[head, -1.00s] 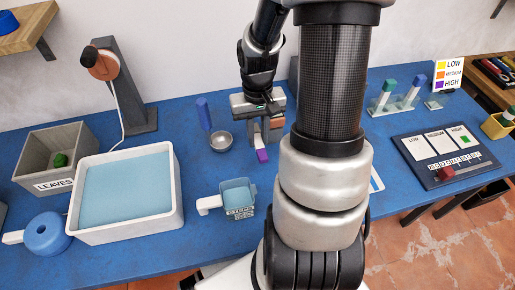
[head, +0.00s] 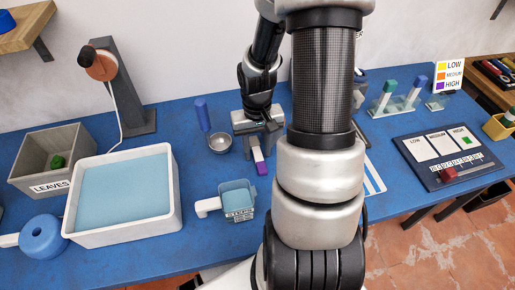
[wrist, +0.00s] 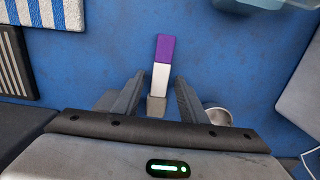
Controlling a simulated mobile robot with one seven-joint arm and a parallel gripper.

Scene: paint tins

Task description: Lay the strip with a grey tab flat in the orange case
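The strip (wrist: 162,68) has a purple far end, a white middle and a grey tab nearest my gripper. It also shows below the gripper in the head view (head: 258,155), purple end toward the front. My gripper (wrist: 160,77) is open: its fingers stand on either side of the strip with blue gaps between. The tab lies between and behind the fingertips in the wrist view. I cannot tell how high the fingers are above it. No orange case is visible now; my arm hides part of the table.
A small metal bowl (head: 220,143) stands just left of the gripper, with a blue cylinder (head: 202,114) behind it. A light-blue cup (head: 238,197) stands in front. A large white tray (head: 175,215) is at left. A striped sheet (head: 374,176) and dark panel (head: 475,178) are at right.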

